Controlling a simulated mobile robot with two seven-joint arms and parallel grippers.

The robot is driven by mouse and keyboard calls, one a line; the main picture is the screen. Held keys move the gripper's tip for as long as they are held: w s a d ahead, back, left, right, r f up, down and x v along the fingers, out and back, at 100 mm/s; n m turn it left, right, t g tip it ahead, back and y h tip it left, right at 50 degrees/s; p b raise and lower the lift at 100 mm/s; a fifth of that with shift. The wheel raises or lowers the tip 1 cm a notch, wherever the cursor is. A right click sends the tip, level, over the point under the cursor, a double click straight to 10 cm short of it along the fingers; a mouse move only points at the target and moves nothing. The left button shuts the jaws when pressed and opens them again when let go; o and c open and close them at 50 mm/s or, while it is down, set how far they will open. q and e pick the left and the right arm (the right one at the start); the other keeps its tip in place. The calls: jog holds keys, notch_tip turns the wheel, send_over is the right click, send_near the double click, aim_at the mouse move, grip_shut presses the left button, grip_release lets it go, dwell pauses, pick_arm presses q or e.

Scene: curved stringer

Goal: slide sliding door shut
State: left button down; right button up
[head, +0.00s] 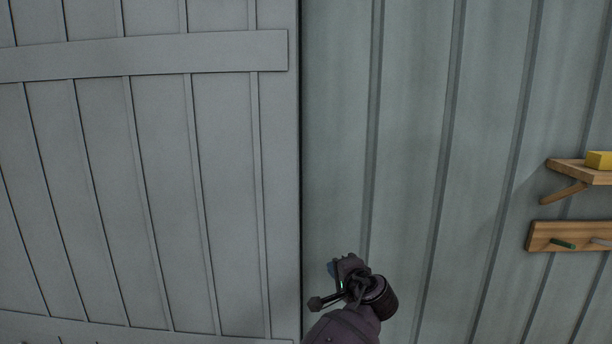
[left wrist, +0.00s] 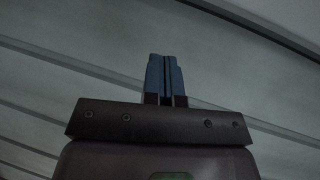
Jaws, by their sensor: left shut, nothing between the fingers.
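The sliding door (head: 160,140) is a grey plank panel with horizontal battens, filling the left half of the head view. Its right edge runs vertically just left of the picture's middle, against a green-grey plank wall. No handle shows on the visible part. My left gripper (head: 332,269) is low in the middle of the head view, a little right of the door's edge, in front of the wall. In the left wrist view its blue fingers (left wrist: 165,78) are together with nothing between them. Whether they touch anything is unclear. My right gripper is not in view.
The green-grey wall (head: 420,130) fills the right half. A wooden shelf (head: 567,171) with a yellow block (head: 600,160) on it sticks out at the right edge. Below it is a wooden peg rail (head: 545,237) with a green peg. The wall between door and shelf is bare.

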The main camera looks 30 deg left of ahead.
pick_arm(q)
jog(key=w+d+r+n+g+y+p, duration=0.1)
jog(key=d+r+n+g+y, duration=0.1)
jog(key=r, duration=0.8)
jog(key=w+d+r+n+g+y+p, duration=0.1)
jog(key=r+g+y, duration=0.1)
jog(key=r, duration=0.8)
jog(key=s+p+x, duration=0.2)
jog(key=s+x, duration=0.1)
jog(key=x, duration=0.9)
jog(key=shift+x, duration=0.75)
jog(key=shift+w, duration=0.1)
